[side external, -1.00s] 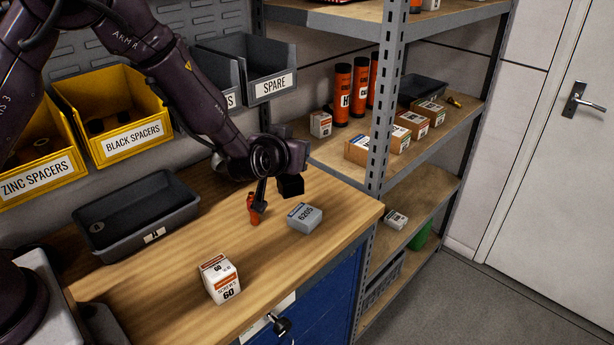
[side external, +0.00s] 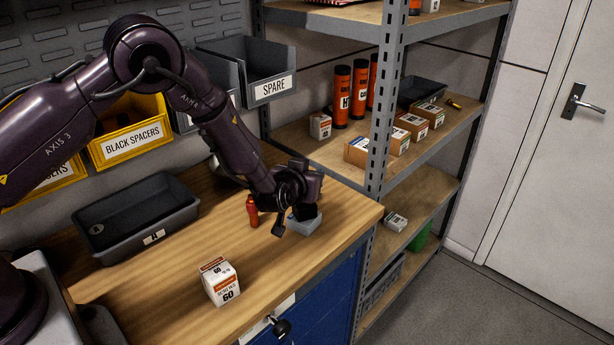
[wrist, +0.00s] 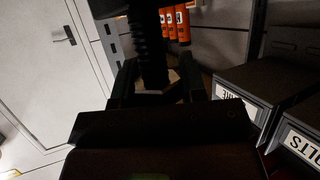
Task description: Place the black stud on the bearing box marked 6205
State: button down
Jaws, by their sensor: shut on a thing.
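The black stud (wrist: 147,42) shows in the wrist view as a dark ribbed rod between the fingers of my gripper (wrist: 158,85), which is shut on it. In the side view my gripper (side external: 303,214) is low over the right part of the bench, at the bearing box (side external: 305,227). The grey-blue box is mostly covered by the gripper, and its 6205 marking is hidden now. The stud cannot be made out in the side view, and I cannot tell whether it touches the box.
A small orange-red bottle (side external: 252,211) stands just left of the gripper. A white screws box (side external: 220,281) is nearer the front, and a dark tray (side external: 136,219) lies at left. Wall bins (side external: 128,133) hang behind; a shelf post (side external: 385,110) rises at right.

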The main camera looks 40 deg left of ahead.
jog(key=shift+f, duration=0.1)
jog(key=c, duration=0.7)
grip_release()
